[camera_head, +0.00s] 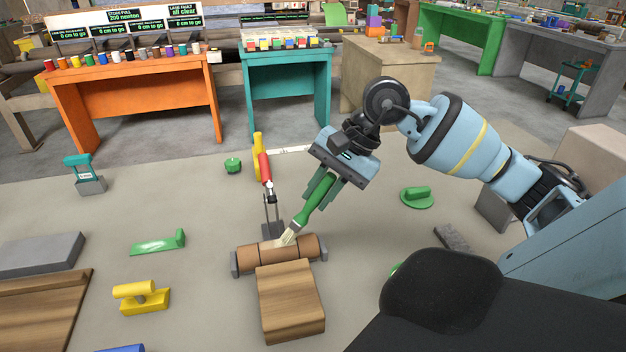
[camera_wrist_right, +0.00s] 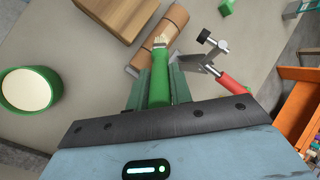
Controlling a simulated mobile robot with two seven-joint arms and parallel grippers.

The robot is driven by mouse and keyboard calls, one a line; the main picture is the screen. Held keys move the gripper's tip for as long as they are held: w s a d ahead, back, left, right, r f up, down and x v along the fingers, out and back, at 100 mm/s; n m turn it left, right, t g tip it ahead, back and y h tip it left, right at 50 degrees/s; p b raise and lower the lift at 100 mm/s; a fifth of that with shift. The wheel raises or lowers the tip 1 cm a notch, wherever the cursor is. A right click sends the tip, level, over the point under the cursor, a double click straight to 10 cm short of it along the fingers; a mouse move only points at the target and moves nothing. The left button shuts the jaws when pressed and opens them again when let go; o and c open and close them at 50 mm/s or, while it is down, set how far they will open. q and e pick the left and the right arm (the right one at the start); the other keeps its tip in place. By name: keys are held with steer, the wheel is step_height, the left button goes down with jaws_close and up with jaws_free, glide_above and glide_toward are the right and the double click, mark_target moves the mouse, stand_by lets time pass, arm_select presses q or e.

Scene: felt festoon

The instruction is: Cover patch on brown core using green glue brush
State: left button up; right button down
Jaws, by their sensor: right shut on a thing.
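The brown core (camera_head: 262,254) lies sideways between two grey end supports, behind a wooden block. It also shows in the right wrist view (camera_wrist_right: 171,24). My right gripper (camera_head: 322,190) is shut on the green glue brush (camera_head: 303,214), which tilts down to the left. In the right wrist view the green handle (camera_wrist_right: 159,80) sits between the fingers, and the pale bristles (camera_wrist_right: 160,40) are over the core. The bristle tip (camera_head: 287,237) appears at or just above the core's top; I cannot tell if it touches. The patch cannot be made out clearly. My left gripper is not in view.
A clamp with a red handle (camera_head: 265,168) stands just behind the core. The wooden block (camera_head: 291,300) is in front. A green pot of pale glue (camera_wrist_right: 28,90) shows in the right wrist view. A yellow-handled tool (camera_head: 141,296) and a green tool (camera_head: 158,243) lie left.

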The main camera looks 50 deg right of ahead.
steer(key=shift+w+a, duration=0.1)
steer(key=shift+w+a+r, duration=0.1)
steer(key=shift+a, duration=0.05)
steer(key=shift+w+a+p, duration=0.3)
steer(key=shift+w+a, duration=0.15)
steer(key=shift+a, duration=0.35)
steer(key=shift+d, duration=0.1)
steer(key=shift+s+d+f+b, duration=0.25)
steer(key=shift+d+f+b, duration=0.05)
steer(key=shift+d+b, duration=0.1)
steer(key=shift+s+d+r+b, duration=0.1)
steer(key=shift+s+d+b, duration=0.3)
steer(key=shift+d, duration=0.15)
steer(key=shift+r, duration=0.1)
